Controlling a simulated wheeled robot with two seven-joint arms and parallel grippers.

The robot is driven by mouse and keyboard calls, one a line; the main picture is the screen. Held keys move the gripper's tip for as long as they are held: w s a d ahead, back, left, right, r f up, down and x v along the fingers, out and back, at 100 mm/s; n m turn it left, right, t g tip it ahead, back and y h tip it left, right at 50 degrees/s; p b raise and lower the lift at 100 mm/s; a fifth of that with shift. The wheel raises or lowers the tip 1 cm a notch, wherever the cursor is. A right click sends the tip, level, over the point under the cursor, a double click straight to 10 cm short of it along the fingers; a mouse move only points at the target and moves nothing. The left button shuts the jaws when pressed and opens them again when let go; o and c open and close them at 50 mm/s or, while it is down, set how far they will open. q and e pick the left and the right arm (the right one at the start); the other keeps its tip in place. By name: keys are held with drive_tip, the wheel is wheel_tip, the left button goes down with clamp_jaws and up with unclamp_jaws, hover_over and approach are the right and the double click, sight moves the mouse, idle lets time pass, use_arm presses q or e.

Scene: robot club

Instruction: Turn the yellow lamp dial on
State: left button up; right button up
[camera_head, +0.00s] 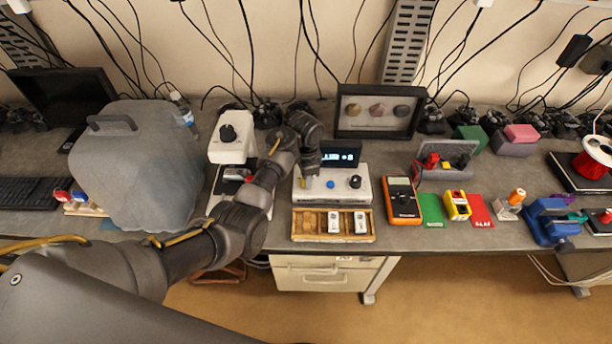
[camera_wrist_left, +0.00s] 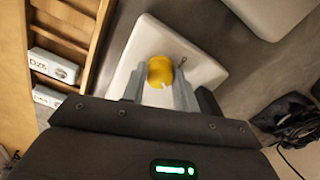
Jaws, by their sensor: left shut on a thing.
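The yellow lamp dial (camera_wrist_left: 160,70) sits on a white panel (camera_wrist_left: 205,72), with a small pale mark on its lower edge in the left wrist view. My left gripper (camera_wrist_left: 160,90) is shut on the dial, one finger on each side of it. The box also carries a blue button (camera_head: 330,184), a black knob (camera_head: 355,182) and a lit display (camera_head: 342,154). My right gripper is not in view.
A wooden tray (camera_head: 297,224) with small white parts lies in front of the box. An orange multimeter (camera_head: 403,203) stands to the right. A white machine (camera_head: 232,145) and a large grey case (camera_head: 140,170) stand to the left. A framed display (camera_head: 376,110) stands behind.

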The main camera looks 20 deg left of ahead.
use_arm(q)
drive_tip(key=shift+m, duration=1.9)
drive_tip(key=o, duration=1)
drive_tip(key=shift+c, duration=0.2)
